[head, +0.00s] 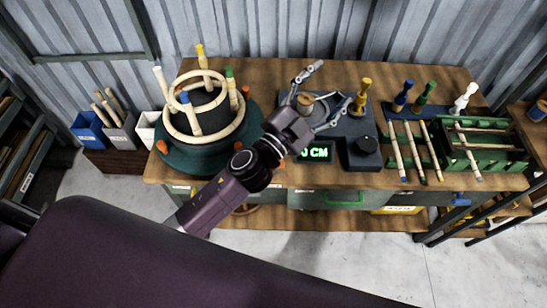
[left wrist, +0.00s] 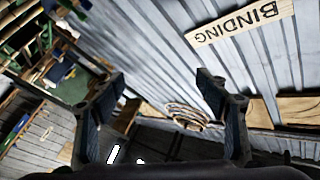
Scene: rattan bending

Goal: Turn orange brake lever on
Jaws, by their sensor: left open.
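Small orange parts (head: 162,147) show at the rim of the dark green round turntable (head: 170,163) at the left of the bench in the head view. Another orange part (head: 280,164) shows close beside my left arm. I cannot tell which of them is the brake lever. My left gripper (head: 332,82) is open and empty over the grey device in the middle of the bench, to the right of the turntable. In the left wrist view its two fingers (left wrist: 160,80) are spread wide with nothing between them. My right gripper is not in view.
Light rattan rings with upright pegs (head: 202,58) stand on the turntable. Sticks and a green rack (head: 490,158) lie right.

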